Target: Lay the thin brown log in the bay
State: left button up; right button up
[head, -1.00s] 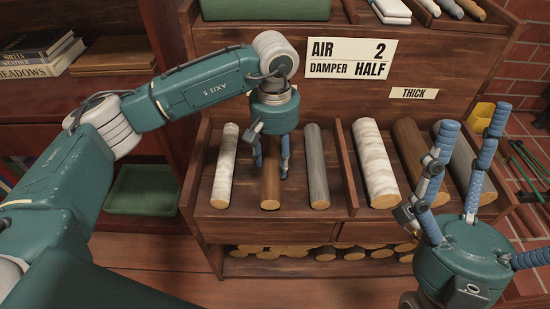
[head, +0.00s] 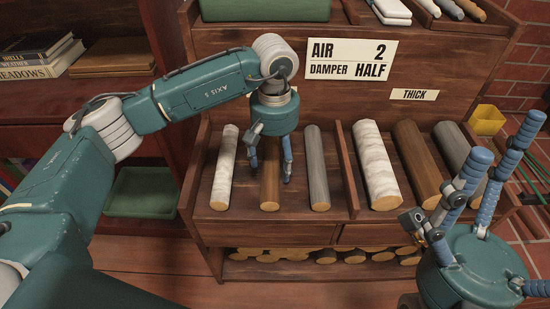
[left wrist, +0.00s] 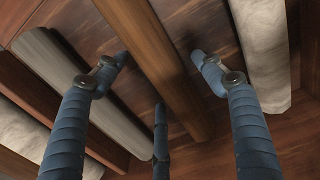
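The thin brown log (head: 270,188) lies lengthwise between a thin white log (head: 224,170) and a thin grey log (head: 316,170) in the left section of the sloped rack. My left gripper (head: 270,166) is over it, pointing down, with fingers on both sides. In the left wrist view the brown log (left wrist: 160,70) runs between the spread fingers (left wrist: 160,60), with gaps visible beside it. My right gripper (head: 508,137) is open and empty at the lower right, fingers pointing up. I cannot tell which part of the rack is the bay.
A divider (head: 347,170) separates the thin logs from thick white (head: 376,168), brown (head: 417,165) and grey logs under the THICK label (head: 414,94). Several log ends show in the lower opening (head: 235,266). A sign (head: 349,59) reads AIR 2, DAMPER HALF. A green tray (head: 142,192) stands left.

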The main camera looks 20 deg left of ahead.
pick_arm(q)
notch_tip(320, 180, up, 12)
dwell(0.7)
